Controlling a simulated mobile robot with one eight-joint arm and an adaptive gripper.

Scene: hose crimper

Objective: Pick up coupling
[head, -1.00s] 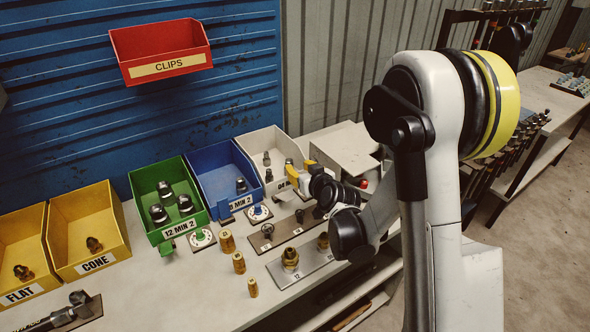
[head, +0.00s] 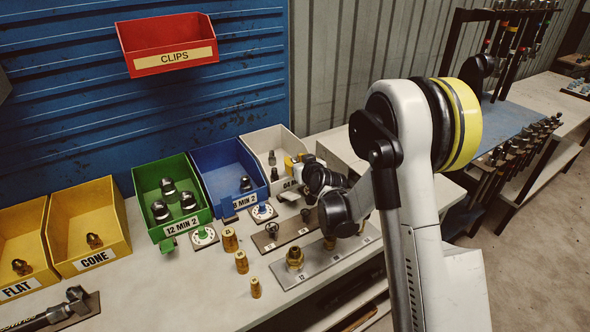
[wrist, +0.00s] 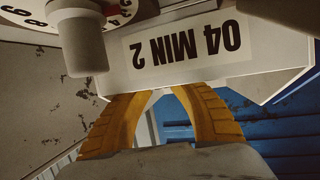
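The white bin (head: 259,143) labelled "04 MIN 2" stands at the right end of the bin row in the head view. Two small dark metal couplings (head: 272,158) show inside it. My gripper (head: 291,163), with yellow fingers, is at the right side of this bin. In the wrist view, the bin's front (wrist: 190,52) appears upside down and close. My gripper's yellow fingers (wrist: 158,100) pass behind its label edge. Their tips are hidden, so I cannot see whether they touch or hold a coupling. No coupling shows in the wrist view.
A pale knob (wrist: 83,40) and dial are close beside the bin front in the wrist view. The blue bin (head: 228,172) and green bin (head: 170,192) stand left. Brass fittings (head: 295,257) stand upright on the bench. A red clips bin (head: 168,45) hangs above.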

